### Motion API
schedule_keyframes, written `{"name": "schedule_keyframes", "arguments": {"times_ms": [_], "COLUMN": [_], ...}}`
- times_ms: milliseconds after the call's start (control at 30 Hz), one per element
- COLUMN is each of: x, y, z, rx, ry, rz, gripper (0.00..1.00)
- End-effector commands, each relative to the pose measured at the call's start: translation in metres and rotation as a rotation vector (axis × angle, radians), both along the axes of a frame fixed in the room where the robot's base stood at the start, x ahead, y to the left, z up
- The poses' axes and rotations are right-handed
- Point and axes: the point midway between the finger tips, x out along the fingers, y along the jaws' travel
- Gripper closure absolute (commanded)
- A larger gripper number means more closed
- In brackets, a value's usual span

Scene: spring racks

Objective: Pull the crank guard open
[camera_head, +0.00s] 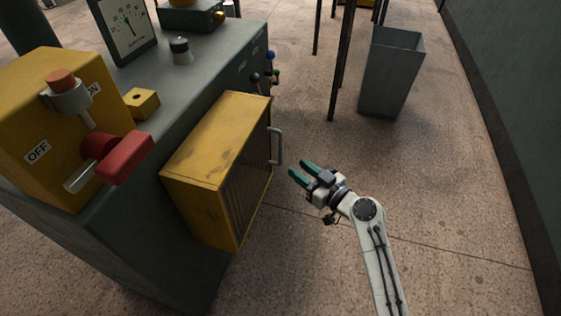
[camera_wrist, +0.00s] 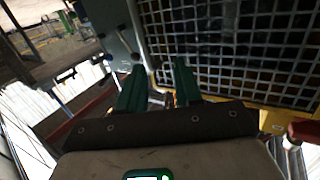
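The crank guard (camera_head: 217,142) is a worn yellow box on the side of the dark green cabinet, with a mesh front that looks shut. Its grey bar handle (camera_head: 279,147) is at the far edge of the mesh. In the wrist view the mesh (camera_wrist: 230,45) fills the upper right, and a small pale part, perhaps the handle, shows between my fingers. My gripper (camera_head: 298,169) is just right of and slightly below the handle, its green fingers apart and pointing toward it. It appears empty, with a small gap to the handle. The crank is not clearly visible.
A yellow ON/OFF switch box (camera_head: 50,120) with a red lever (camera_head: 124,157) stands on the cabinet at left. Small knobbed levers (camera_head: 270,75) project beyond the guard. A grey bin (camera_head: 391,75) and dark posts stand farther back. The floor right of the guard is open.

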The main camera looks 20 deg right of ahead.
Motion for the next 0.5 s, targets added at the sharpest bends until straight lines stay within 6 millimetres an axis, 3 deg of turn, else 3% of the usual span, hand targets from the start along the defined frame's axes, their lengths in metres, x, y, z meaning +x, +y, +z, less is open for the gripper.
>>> {"name": "schedule_keyframes", "arguments": {"times_ms": [33, 233, 500], "x": [0.007, 0.022, 0.055], "y": [-0.006, -0.015, -0.004], "z": [-0.01, -0.01, -0.008], "rx": [0.004, 0.012, 0.012], "ry": [-0.025, -0.075, -0.077], "rz": [-0.02, -0.063, -0.063], "gripper": [0.66, 0.66, 0.66]}}
